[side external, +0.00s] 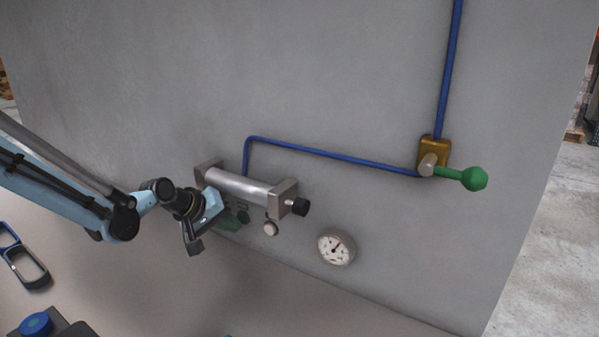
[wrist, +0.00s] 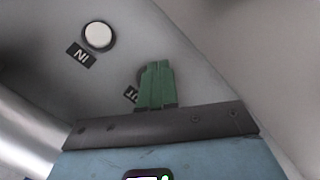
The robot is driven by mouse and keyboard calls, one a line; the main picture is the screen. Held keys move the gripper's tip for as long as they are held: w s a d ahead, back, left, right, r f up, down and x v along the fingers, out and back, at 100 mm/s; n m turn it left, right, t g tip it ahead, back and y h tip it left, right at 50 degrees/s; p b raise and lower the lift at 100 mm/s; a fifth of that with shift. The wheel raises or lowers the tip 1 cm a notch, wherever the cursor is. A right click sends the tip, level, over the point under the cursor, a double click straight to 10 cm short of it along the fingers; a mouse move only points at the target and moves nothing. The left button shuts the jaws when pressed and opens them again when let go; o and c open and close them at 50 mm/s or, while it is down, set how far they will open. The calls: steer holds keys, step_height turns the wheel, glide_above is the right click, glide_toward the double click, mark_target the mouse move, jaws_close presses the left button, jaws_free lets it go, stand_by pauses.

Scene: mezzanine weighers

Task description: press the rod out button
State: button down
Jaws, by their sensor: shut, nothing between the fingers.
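In the wrist view, my gripper (wrist: 157,85) shows as two green fingers shut together with nothing between them. The fingertips overlap a round button (wrist: 141,76), of which only a dark left edge shows. Beside it is a partly hidden label (wrist: 130,95) ending in "UT". I cannot tell whether the fingertips touch the button. A white round button (wrist: 98,36) labelled "IN" is up and left. In the side view, my gripper (side external: 229,223) is low at the wall, below the silver cylinder (side external: 238,188), beside a dark round button (side external: 243,217). The white button (side external: 270,229) is to the right.
The cylinder has a black knob (side external: 299,207) at its right end. A dial gauge (side external: 336,247) is on the wall further right. A blue pipe (side external: 330,154) runs to a brass valve (side external: 433,153) with a green handle (side external: 472,179). A blue-topped object (side external: 37,324) is lower left.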

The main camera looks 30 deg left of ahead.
steer(key=shift+w+d, duration=0.15)
steer(key=shift+w, duration=0.65)
stand_by(0.8)
steer(key=shift+s+r, duration=0.35)
steer(key=shift+s, duration=0.3)
steer(key=shift+a, duration=0.2)
steer(key=s, duration=0.5)
steer(key=shift+s, duration=0.15)
stand_by(0.6)
